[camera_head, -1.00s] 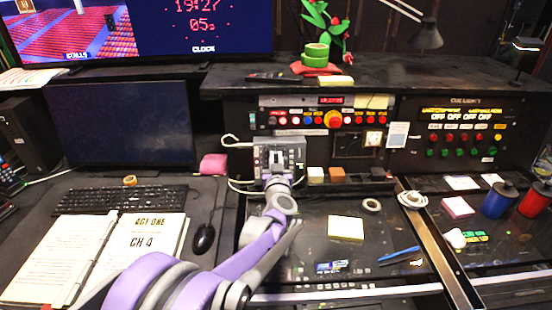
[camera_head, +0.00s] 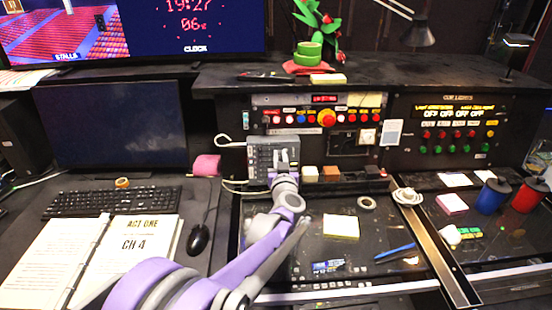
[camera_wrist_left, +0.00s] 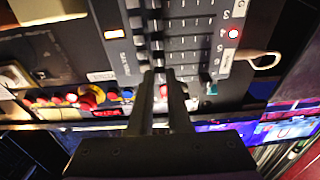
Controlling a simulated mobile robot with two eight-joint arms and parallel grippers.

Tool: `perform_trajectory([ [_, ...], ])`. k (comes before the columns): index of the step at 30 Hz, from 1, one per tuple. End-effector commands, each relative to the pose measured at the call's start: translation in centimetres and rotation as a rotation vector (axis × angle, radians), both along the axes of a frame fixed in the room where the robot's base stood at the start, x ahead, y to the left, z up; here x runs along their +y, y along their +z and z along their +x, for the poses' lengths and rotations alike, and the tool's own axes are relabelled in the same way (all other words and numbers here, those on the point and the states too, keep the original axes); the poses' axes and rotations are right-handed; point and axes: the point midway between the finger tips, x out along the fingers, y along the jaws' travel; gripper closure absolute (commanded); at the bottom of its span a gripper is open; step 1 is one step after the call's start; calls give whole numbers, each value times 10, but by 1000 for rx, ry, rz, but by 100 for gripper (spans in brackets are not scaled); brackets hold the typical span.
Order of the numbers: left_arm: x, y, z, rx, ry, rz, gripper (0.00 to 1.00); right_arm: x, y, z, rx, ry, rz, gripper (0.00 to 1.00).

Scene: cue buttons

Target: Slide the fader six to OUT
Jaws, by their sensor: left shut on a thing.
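The grey fader box (camera_head: 258,158) stands at the middle of the desk, below the button panel. In the left wrist view the fader box (camera_wrist_left: 190,30) fills the upper middle, with parallel slots and a column of numbers at its right edge. My left gripper (camera_head: 283,165) is at the right part of the box. In the left wrist view the gripper's fingers (camera_wrist_left: 159,74) are close together at the box's edge, shut on a fader knob. My right gripper is out of view.
A button panel (camera_head: 345,117) with a red mushroom button (camera_head: 327,118) stands behind the box. A white cable loops at its left, near a pink roll (camera_head: 206,166). Orange and white blocks (camera_head: 331,173) sit to the right. A yellow note (camera_head: 341,227) lies on the desk.

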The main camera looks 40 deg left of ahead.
Motion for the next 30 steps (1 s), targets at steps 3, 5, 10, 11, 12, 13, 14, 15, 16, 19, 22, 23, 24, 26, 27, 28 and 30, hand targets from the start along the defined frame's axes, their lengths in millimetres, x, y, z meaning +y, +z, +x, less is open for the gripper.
perform_trajectory([
  [3, -2, 0, 1, 0, -6, -3, 73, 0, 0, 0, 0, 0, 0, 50],
  [5, -2, 0, 1, 1, -6, -2, 70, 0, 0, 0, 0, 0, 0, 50],
  [10, -1, 0, 1, 1, -5, -2, 70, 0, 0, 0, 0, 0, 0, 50],
  [11, -1, 0, 1, 0, -5, -1, 70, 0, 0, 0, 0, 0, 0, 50],
  [12, -1, 0, 1, 0, -4, -1, 70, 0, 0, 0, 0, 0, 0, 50],
  [13, -1, 0, 1, 0, -4, -1, 70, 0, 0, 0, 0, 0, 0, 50],
  [14, -1, 0, 1, 0, -4, -1, 70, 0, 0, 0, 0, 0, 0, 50],
  [15, -1, 0, 1, 0, -4, -1, 70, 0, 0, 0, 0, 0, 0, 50],
  [16, -1, 0, 1, 0, -4, -1, 70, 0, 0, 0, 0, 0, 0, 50],
  [19, -4, 0, -2, 0, -4, -1, 70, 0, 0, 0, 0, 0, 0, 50],
  [22, -12, -1, -11, 2, -6, -1, 70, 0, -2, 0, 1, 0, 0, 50],
  [23, -15, -1, -15, 2, -6, -1, 70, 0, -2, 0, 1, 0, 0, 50],
  [24, -19, -1, -21, 1, -6, -1, 70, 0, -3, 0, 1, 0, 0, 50],
  [26, -28, -1, -30, 0, -7, -1, 70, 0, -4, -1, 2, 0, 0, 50],
  [27, -34, -1, -37, 1, -7, -2, 70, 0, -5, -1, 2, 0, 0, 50],
  [28, -37, -1, -42, 1, -7, -2, 70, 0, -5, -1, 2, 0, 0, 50],
  [30, -47, -1, -52, 0, -7, -3, 70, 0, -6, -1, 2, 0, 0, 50],
])
